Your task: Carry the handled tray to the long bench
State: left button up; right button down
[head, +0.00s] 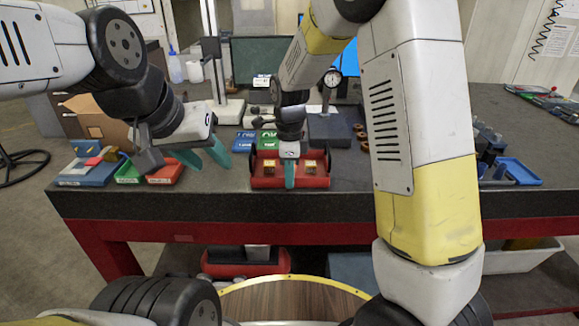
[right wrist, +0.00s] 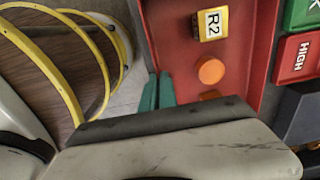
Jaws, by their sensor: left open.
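The red handled tray (head: 265,181) stands on the dark bench top at the front edge, with dark handles at its left and right ends. It holds small parts, including a yellow block marked R2 (right wrist: 211,24) and an orange round piece (right wrist: 211,71). My right gripper (head: 290,176) points down at the tray's near wall. In the right wrist view its teal fingers (right wrist: 157,92) are close together at that wall, seemingly pinching it. My left gripper (head: 204,158) is open and empty, left of the tray. I cannot tell which bench is the long one.
Small blue, green and red bins (head: 90,172) stand at the bench's left. Green and blue labelled boxes (head: 267,139) and a dial gauge stand (head: 329,112) are behind the tray. A blue tray (head: 519,171) is at right. A round wooden top with yellow rim (head: 295,299) is below, near me.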

jog(key=c, duration=2.1)
grip_release()
jog(key=shift+f, duration=0.1)
jog(key=o, duration=0.4)
notch_tip(320, 180, up, 12)
jog(key=s+d+r+n+t, duration=0.2)
jog(key=s+d+n, duration=0.2)
jog(key=s+n, duration=0.2)
jog(key=s+d+r+n+t+y, duration=0.1)
jog(key=s+d+r+n+t, duration=0.1)
jog(key=s+d+n, duration=0.3)
jog(key=s+d+r+n+t+y, duration=0.1)
jog(key=s+d+r+n+t, duration=0.1)
jog(key=s+d+n, duration=0.3)
jog(key=shift+s+d+r+n, duration=0.1)
jog(key=shift+s+r+n, duration=0.05)
jog(key=shift+s+n, duration=0.6)
jog(key=shift+s+r+n, duration=0.1)
jog(key=shift+s+n, duration=0.45)
jog(key=shift+s, duration=0.3)
